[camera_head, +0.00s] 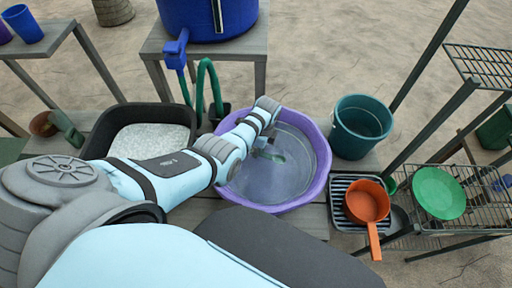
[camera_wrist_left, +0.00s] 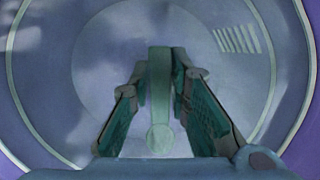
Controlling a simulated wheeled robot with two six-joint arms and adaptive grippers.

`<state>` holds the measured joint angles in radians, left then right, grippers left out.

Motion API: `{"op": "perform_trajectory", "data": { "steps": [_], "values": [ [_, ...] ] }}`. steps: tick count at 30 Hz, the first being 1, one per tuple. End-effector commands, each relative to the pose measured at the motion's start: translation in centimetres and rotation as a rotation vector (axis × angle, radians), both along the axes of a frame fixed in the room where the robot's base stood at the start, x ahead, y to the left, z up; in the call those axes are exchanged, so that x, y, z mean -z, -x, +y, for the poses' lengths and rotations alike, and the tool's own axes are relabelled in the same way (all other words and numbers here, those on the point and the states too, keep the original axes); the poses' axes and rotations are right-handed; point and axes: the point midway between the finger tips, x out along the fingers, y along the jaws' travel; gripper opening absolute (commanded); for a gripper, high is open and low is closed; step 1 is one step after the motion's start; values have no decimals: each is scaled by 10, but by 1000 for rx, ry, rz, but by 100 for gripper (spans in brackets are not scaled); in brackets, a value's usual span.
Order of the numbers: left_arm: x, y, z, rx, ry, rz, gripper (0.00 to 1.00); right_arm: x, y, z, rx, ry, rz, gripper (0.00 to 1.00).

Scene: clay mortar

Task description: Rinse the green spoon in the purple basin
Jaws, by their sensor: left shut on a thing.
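The purple basin (camera_head: 322,153) stands on the table in the middle of the head view, with clear water in it. Its purple rim also shows in the left wrist view (camera_wrist_left: 12,155). My left gripper (camera_head: 264,146) reaches down inside the basin. In the left wrist view, my left gripper (camera_wrist_left: 160,78) is shut on the green spoon (camera_wrist_left: 160,100), whose pale green length lies between the fingers. In the head view the spoon (camera_head: 275,157) is a small green shape, partly hidden by the wrist. My right gripper is not in view.
A black tub (camera_head: 93,140) with pale contents stands left of the basin. A teal bucket (camera_head: 362,126) stands to its right. An orange pan (camera_head: 367,203) sits on a dark rack (camera_head: 340,212). A blue barrel (camera_head: 205,20) with a tap and green hose stands behind.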

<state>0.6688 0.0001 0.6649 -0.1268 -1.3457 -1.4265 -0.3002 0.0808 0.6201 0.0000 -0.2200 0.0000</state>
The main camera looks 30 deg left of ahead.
Motion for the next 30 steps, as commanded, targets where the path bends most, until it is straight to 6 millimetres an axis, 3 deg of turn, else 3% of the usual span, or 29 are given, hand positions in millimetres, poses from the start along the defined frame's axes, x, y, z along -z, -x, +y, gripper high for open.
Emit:
{"op": "perform_trajectory", "data": {
  "steps": [5,10,15,30],
  "values": [
    [-6,0,0,0,0,0,0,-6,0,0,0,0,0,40],
    [-34,0,0,0,0,-1,0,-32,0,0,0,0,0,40],
    [-52,0,0,0,1,-4,0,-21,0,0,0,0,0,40],
    [-123,-1,0,0,1,-2,0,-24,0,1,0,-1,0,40]
  ]
}}
